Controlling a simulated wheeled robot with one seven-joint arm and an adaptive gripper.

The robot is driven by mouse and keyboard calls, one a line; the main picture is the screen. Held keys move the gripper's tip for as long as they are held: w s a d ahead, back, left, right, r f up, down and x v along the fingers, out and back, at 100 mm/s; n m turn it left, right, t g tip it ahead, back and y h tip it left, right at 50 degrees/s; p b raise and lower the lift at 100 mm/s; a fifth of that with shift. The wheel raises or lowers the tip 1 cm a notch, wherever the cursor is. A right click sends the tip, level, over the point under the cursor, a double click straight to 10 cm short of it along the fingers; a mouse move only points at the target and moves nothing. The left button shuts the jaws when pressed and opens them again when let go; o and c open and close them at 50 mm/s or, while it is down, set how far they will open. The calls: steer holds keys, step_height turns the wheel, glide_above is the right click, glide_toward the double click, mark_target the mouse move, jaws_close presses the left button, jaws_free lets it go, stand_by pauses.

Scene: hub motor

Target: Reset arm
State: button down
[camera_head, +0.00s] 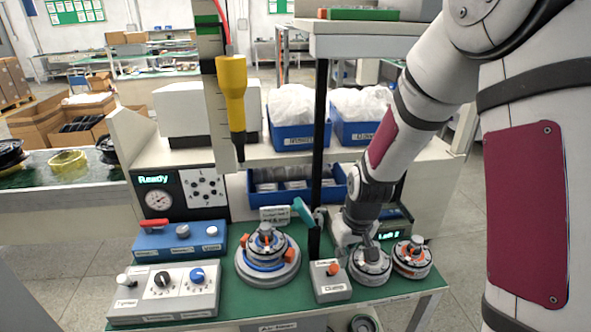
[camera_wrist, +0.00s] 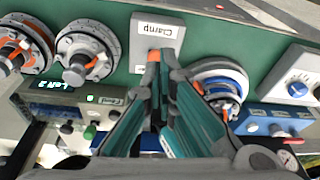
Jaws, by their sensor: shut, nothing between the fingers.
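My gripper (camera_head: 306,214) is shut and empty. It hangs above the green bench, partly behind the black post. In the wrist view its teal and black fingers (camera_wrist: 163,76) come together towards the Clamp box (camera_wrist: 160,28). That box, with an orange button, also shows on the bench in the head view (camera_head: 331,283). A round fixture (camera_head: 267,262) with a blue ring and orange parts stands left of it. Two hub motors (camera_head: 370,268) (camera_head: 412,258) stand to its right. I cannot tell from these views how high the fingertips are above the bench.
The black post (camera_head: 321,130) stands close to my gripper. A yellow tool (camera_head: 232,90) hangs at upper left. Blue bins (camera_head: 298,135) sit on the shelf behind. Control boxes (camera_head: 165,293) (camera_head: 180,240) fill the bench's left side. A small display (camera_head: 390,236) reads Left 2.

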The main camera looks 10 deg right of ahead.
step_height(320, 180, up, 9)
steer(key=s+t+b, duration=0.1)
steer(key=s+r+m+t+b, duration=0.1)
steer(key=s+r+t+b, duration=0.1)
steer(key=s+r, duration=1.1)
steer(key=s+b, duration=0.1)
steer(key=s, duration=0.2)
steer(key=shift+a+r+m+h, duration=0.15)
steer(key=shift+r+m+h, duration=0.15)
steer(key=shift+m, duration=0.1)
